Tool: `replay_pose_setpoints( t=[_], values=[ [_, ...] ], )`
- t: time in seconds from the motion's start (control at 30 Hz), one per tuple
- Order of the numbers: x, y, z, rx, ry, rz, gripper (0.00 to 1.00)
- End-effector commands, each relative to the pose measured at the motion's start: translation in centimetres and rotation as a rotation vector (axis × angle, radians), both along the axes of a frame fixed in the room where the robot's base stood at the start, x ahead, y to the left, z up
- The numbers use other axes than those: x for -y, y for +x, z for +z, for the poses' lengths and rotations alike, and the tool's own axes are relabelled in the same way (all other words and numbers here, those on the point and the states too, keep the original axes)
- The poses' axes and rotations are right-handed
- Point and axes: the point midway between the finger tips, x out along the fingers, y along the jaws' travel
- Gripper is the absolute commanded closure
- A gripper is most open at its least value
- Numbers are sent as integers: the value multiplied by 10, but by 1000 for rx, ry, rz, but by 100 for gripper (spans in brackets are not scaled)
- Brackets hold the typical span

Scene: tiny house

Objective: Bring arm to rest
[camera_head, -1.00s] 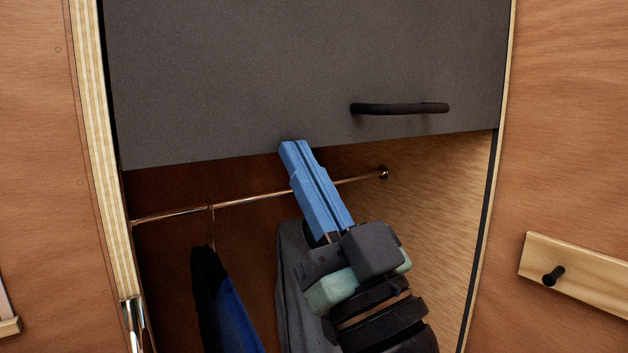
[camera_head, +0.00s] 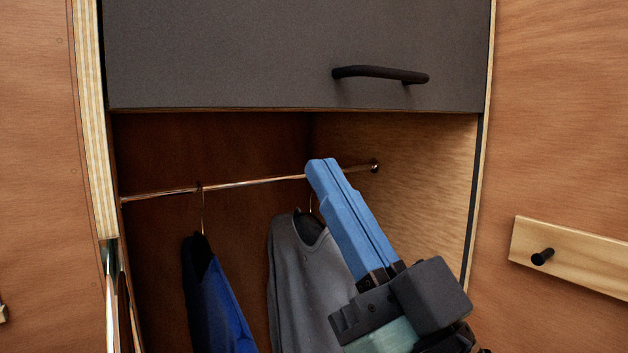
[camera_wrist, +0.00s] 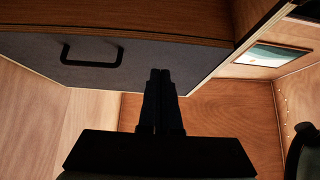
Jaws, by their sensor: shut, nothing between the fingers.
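My gripper (camera_head: 322,168) has blue fingers pressed together with nothing between them. In the head view it points up and to the left, in front of the open wardrobe space and below the grey cabinet door (camera_head: 230,55). It overlaps the right end of the hanging rod (camera_head: 250,182) in the picture. In the wrist view the gripper (camera_wrist: 160,75) shows as a dark shape, with the grey door (camera_wrist: 45,55) and its black handle (camera_wrist: 92,54) up and left of it. The rest of my arm runs out of the head view at the lower right.
A blue and black garment (camera_head: 215,300) and a grey sweater (camera_head: 300,275) hang from the rod, the sweater close behind my gripper in the picture. A wooden strip with a black peg (camera_head: 543,257) is on the right wall. A picture (camera_wrist: 272,57) shows in the wrist view.

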Motion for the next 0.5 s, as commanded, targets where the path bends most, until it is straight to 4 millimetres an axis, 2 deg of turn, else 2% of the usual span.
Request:
replay_pose_setpoints(
  t=[0.03, 0.27, 0.5],
  values=[
    [5, -5, -10, 1, 0, -4, 100],
    [13, -17, -20, 2, 1, -3, 100],
    [-3, -11, -15, -19, -44, -85, 100]
  ],
)
